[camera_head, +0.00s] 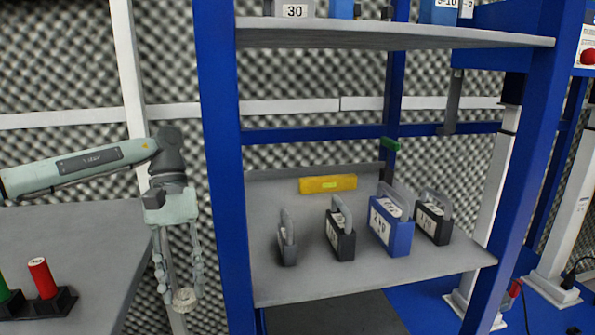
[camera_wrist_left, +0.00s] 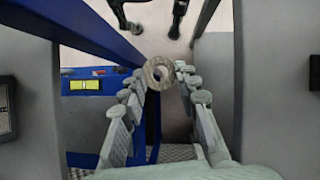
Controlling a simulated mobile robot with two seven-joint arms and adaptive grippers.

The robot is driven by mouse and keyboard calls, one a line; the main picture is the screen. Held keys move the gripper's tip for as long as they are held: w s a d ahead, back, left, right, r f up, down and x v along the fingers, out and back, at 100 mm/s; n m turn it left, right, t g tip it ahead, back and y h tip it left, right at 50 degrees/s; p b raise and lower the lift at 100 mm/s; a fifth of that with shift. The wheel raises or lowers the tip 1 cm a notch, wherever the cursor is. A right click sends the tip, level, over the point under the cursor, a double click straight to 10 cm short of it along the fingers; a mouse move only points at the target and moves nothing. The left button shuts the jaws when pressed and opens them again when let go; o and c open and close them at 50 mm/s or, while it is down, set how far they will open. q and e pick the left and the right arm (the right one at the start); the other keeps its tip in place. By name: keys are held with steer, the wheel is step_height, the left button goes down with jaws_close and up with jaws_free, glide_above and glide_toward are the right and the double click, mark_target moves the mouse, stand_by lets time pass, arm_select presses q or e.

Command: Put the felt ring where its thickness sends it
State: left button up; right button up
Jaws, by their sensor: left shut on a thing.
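My left gripper (camera_head: 177,290) is shut on the felt ring (camera_head: 184,299), a small pale grey ring with a central hole. The ring hangs at the fingertips, left of the blue rack post and to the right of the grey table. In the left wrist view the ring (camera_wrist_left: 160,73) sits between the fingertips of my left gripper (camera_wrist_left: 160,76), with its hole showing. My right gripper is not in view. I cannot judge the ring's thickness exactly.
A blue rack post (camera_head: 222,170) stands between gripper and shelf. The lower shelf (camera_head: 320,285) bears a blue case (camera_head: 390,228), darker handled cases (camera_head: 340,235) and a yellow bar (camera_head: 328,184). The upper shelf carries a "30" label (camera_head: 294,11). A red cylinder (camera_head: 42,278) stands on the left table.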

arm_select(q)
steer(key=s+f+m+y, duration=0.2)
steer(key=s+f+m, duration=0.1)
steer(key=f, duration=0.4)
steer(key=shift+s+d+f+m, duration=0.25)
steer(key=shift+f+m, duration=0.15)
steer(key=shift+m, duration=0.2)
